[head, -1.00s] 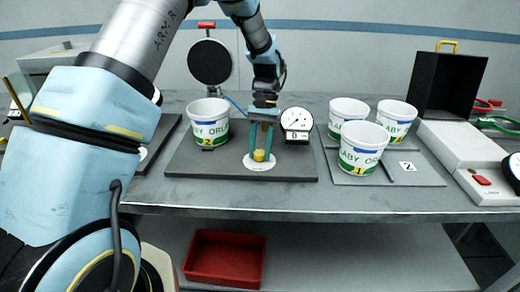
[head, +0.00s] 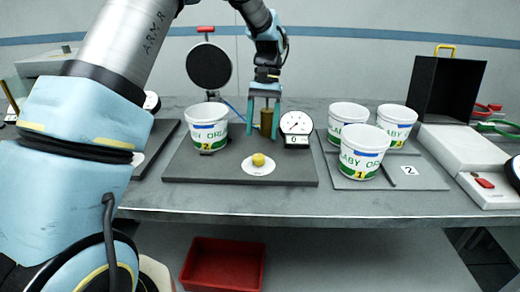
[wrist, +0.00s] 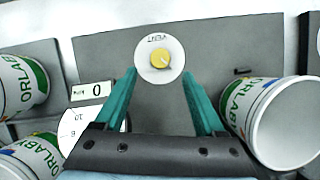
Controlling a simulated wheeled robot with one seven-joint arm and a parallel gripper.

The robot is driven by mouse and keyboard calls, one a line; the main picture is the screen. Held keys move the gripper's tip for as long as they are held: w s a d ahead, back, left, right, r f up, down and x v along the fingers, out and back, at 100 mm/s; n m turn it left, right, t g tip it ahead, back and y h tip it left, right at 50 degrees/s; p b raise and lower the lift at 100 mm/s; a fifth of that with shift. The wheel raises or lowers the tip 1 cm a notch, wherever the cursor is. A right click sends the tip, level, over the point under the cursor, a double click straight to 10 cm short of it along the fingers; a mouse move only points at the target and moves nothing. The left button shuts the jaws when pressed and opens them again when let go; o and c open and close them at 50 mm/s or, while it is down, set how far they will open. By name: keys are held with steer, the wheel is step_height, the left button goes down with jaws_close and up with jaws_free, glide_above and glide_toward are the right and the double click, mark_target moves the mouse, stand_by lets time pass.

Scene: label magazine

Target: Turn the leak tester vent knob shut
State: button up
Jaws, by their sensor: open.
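The yellow vent knob (head: 258,160) sits on a white round plate (head: 248,168) at the front of the dark leak tester base (head: 200,174). In the wrist view the knob (wrist: 160,60) shows a dark mark on its lower right side; lettering on the plate above it is too small to read surely. My gripper (head: 262,132) is open and empty, raised above and behind the knob, clear of it. In the wrist view the fingertips of my gripper (wrist: 159,72) straddle the knob's line of sight without touching it.
A tub marked 2 (head: 207,130) stands left on the base. A dial gauge (head: 296,124) reading 0 stands right of my gripper. A brass-coloured cylinder (head: 266,122) shows between the fingers. Three tubs stand on the right tray (head: 345,180); a red bin (head: 225,262) sits below.

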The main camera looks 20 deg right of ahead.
steer(key=v, duration=0.3)
steer(key=shift+w+d+r, duration=0.1)
steer(key=shift+r, duration=0.2)
steer(key=w+a+f+n+t+h, duration=0.1)
steer(key=a+n+t+h, duration=0.15)
steer(key=a, duration=1.55)
steer(key=s+a+f+n+t, duration=0.1)
steer(key=s+a+n, duration=0.1)
steer(key=s+a, duration=0.2)
steer(key=s+a+f+n+t, duration=0.1)
steer(key=s+a, duration=0.3)
steer(key=a, duration=0.7)
steer(key=shift+s+f+n, duration=0.35)
steer(key=shift+f+n, duration=0.1)
steer(key=shift+f, duration=0.25)
